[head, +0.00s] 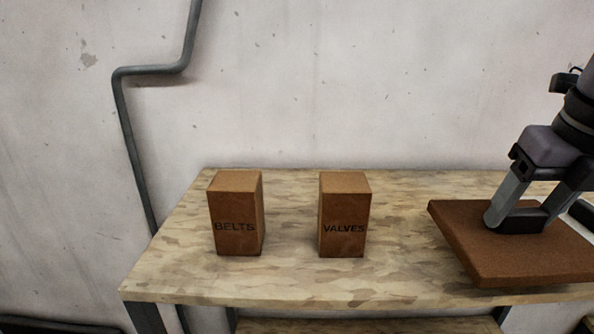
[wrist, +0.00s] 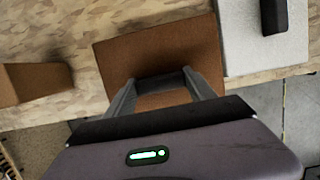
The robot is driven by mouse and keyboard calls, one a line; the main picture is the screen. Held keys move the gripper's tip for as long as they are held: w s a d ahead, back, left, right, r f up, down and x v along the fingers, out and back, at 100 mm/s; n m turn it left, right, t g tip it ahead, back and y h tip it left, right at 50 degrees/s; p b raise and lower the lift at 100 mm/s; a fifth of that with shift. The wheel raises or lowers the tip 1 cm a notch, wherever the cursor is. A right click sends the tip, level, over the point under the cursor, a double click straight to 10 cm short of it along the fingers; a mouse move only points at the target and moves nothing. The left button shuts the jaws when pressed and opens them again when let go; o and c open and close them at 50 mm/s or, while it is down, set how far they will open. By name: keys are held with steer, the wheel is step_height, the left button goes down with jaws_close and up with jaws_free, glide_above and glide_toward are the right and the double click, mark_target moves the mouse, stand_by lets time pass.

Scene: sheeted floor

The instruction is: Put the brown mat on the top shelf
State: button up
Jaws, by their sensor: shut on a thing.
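The brown mat (head: 460,246) is a flat, thick slab at the right of the head view, over the right part of the wooden top shelf (head: 290,275). My gripper (head: 522,220) is above the mat and shut on it. In the wrist view the mat (wrist: 160,50) lies ahead of my gripper (wrist: 160,85), with a dark piece between the fingers. The mat sits skewed to the shelf, its near part close to the front edge. I cannot tell whether its underside touches the shelf.
A brown box marked BELTS (head: 235,215) and one marked VALVES (head: 344,215) stand upright left of the mat. In the wrist view a pale grey slab (wrist: 250,45) with a dark block (wrist: 285,15) is right of the mat. Bare shelf lies between the boxes.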

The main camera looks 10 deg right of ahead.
mark_target(471, 207)
steer(key=w, duration=0.2)
steer(key=w+a, duration=0.1)
steer(key=w, duration=0.2)
steer(key=w+a+f, duration=0.1)
steer(key=w, duration=0.2)
steer(key=f, duration=0.1)
steer(key=s+f, duration=0.1)
steer(key=f, duration=0.1)
steer(key=shift+a+f+b, duration=0.1)
steer(key=shift+f+b, duration=0.05)
steer(key=shift+b, duration=0.15)
steer(key=shift+w+f, duration=0.15)
steer(key=shift+w, duration=0.2)
steer(key=o, duration=1.5)
steer(key=shift+s, duration=0.2)
steer(key=shift+w, duration=0.1)
steer(key=p+v, duration=0.3)
steer(key=v, duration=0.9)
steer(key=shift+p, duration=0.35)
steer(key=shift+w, duration=0.1)
